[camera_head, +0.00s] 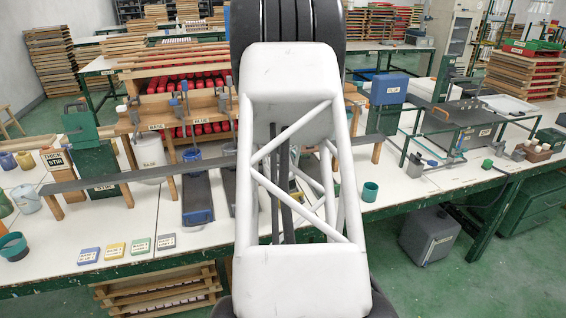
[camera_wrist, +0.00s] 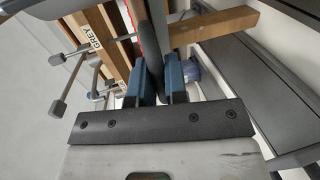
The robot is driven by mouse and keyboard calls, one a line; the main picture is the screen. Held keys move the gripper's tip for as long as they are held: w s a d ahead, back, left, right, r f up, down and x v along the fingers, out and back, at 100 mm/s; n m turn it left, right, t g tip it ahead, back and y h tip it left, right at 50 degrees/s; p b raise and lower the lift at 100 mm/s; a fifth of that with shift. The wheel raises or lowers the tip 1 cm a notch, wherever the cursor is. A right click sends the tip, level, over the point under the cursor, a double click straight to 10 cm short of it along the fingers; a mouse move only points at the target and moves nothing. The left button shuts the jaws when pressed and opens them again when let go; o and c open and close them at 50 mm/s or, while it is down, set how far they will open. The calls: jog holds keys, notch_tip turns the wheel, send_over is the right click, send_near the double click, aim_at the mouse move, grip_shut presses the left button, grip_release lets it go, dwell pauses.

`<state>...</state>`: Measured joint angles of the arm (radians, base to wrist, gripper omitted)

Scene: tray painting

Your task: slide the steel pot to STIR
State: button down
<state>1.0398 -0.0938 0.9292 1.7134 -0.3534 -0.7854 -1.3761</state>
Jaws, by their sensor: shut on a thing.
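My gripper shows in the wrist view (camera_wrist: 158,78), its two dark blue fingers closed on a dark grey, thin, curved upright piece (camera_wrist: 149,45). This looks like part of the steel pot, but only a narrow strip shows. In the head view my white arm hides the gripper and the held piece. A STIR sign (camera_head: 56,160) stands at the left, near a green machine also marked STIR (camera_head: 103,187). A long grey rail (camera_head: 90,182) on wooden legs runs in front of it and passes behind my arm.
A wooden rack with BASE and BLUE signs (camera_head: 200,112) stands behind the rail. A white bucket (camera_head: 149,158) is under it. A post marked GREY (camera_wrist: 97,45) and metal levers are close to the left of my fingers. A teal cup (camera_head: 370,191) stands at the table front.

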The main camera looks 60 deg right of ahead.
jog(key=w+a, duration=5.4)
jog(key=shift+w+a, duration=0.2)
jog(key=c, duration=1.4)
grip_release()
jog(key=shift+a, duration=0.1)
jog(key=shift+o, duration=1.2)
jog(key=v, duration=0.7)
jog(key=shift+s+a, duration=0.2)
jog(key=shift+s, duration=0.1)
jog(key=shift+r, duration=0.15)
